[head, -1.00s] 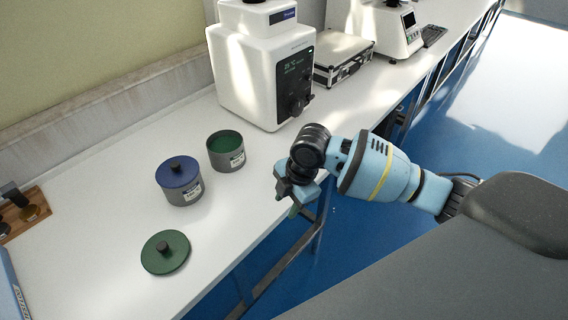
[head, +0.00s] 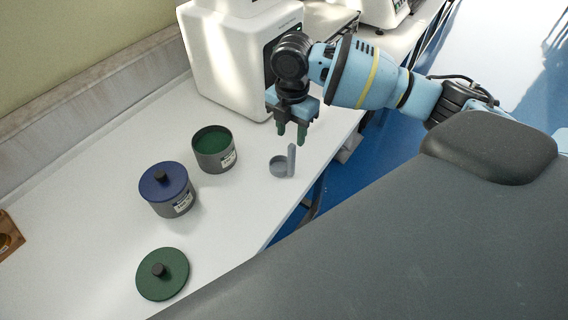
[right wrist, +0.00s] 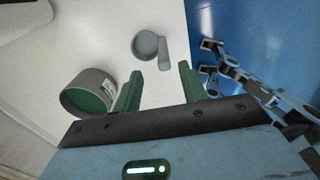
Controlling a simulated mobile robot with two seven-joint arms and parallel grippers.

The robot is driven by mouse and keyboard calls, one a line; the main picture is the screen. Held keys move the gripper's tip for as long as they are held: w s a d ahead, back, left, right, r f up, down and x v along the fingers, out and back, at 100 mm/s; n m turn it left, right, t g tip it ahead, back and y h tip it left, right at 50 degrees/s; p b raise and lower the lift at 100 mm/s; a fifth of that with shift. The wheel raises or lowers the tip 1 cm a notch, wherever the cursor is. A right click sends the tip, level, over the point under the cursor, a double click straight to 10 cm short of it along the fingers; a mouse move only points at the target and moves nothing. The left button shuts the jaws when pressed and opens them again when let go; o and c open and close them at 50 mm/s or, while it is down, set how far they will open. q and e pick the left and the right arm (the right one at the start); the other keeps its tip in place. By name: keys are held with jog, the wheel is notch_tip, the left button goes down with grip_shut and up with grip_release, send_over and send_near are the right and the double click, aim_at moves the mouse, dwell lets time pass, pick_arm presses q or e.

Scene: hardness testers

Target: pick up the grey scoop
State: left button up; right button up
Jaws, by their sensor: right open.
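The grey scoop (head: 281,165) lies on the white bench near its front edge, with its short handle toward the right. In the right wrist view the scoop (right wrist: 147,46) lies beyond the fingertips, its round cup to the left and its handle on the right. My right gripper (head: 291,136) is above and just behind the scoop in the head view, fingers pointing down. Its green fingers (right wrist: 160,78) are apart with nothing between them, and it does not touch the scoop. My left gripper is not in view.
An open grey pot with green inside (head: 214,150) stands left of the scoop, also in the right wrist view (right wrist: 90,92). A blue-lidded pot (head: 168,190) and a loose green lid (head: 163,274) are farther left. A white tester (head: 232,65) stands behind my gripper.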

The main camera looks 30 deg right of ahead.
aim_at(292, 145)
jog(key=shift+s+f, duration=0.15)
jog(key=shift+f, duration=1.15)
jog(key=shift+s+f, duration=0.15)
jog(key=shift+f, duration=1.1)
jog(key=shift+c, duration=0.3)
grip_shut()
